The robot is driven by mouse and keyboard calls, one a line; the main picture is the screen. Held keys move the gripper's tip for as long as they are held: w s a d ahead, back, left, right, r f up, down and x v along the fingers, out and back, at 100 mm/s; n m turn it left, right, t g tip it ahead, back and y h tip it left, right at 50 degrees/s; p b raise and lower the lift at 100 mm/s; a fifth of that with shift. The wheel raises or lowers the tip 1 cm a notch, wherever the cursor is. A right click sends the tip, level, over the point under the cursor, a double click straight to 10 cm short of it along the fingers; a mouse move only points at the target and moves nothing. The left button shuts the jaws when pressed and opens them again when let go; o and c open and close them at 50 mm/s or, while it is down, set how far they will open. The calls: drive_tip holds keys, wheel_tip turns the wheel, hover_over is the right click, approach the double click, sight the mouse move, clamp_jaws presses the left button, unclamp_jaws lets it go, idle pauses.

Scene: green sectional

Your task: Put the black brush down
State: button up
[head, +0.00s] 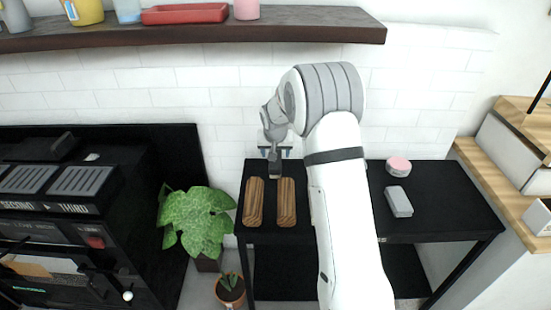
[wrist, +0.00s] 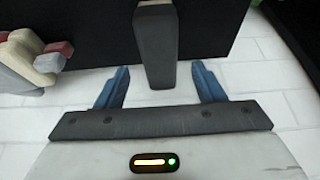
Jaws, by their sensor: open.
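The black brush, a dark grey-black bar (wrist: 155,45), shows at the top middle of the wrist view, with its near end between my fingertips and a gap on both sides. In the head view a dark piece of it (head: 275,168) shows just below my gripper (head: 275,153), at the back left of the black table (head: 430,200). My gripper's blue fingers (wrist: 160,86) are spread open and do not touch the bar. Whether the bar rests fully on the table cannot be told.
Two wooden blocks (head: 254,202) (head: 287,202) lie at the table's left. A grey block (head: 398,201) and a pink round item (head: 398,166) sit at the right. A leafy plant (head: 197,220) stands left of the table. A dark shelf (head: 200,34) hangs above.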

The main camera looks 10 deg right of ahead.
drive_tip(key=v, duration=0.6)
drive_tip(key=shift+s+r, duration=0.15)
drive_tip(key=shift+r, duration=0.05)
drive_tip(key=s+d+r+n+g, duration=0.1)
drive_tip(key=s+r, duration=0.3)
drive_tip(key=s, duration=0.6)
drive_tip(key=s+r, duration=0.5)
drive_tip(key=s, duration=0.5)
drive_tip(key=s+f+n+g, duration=0.1)
drive_tip(key=s, duration=1.7)
drive_tip(key=shift+s+f+g+y, duration=0.2)
drive_tip(key=shift+s+g+y, duration=0.1)
drive_tip(key=shift+y, duration=0.1)
drive_tip(key=shift+a, duration=0.1)
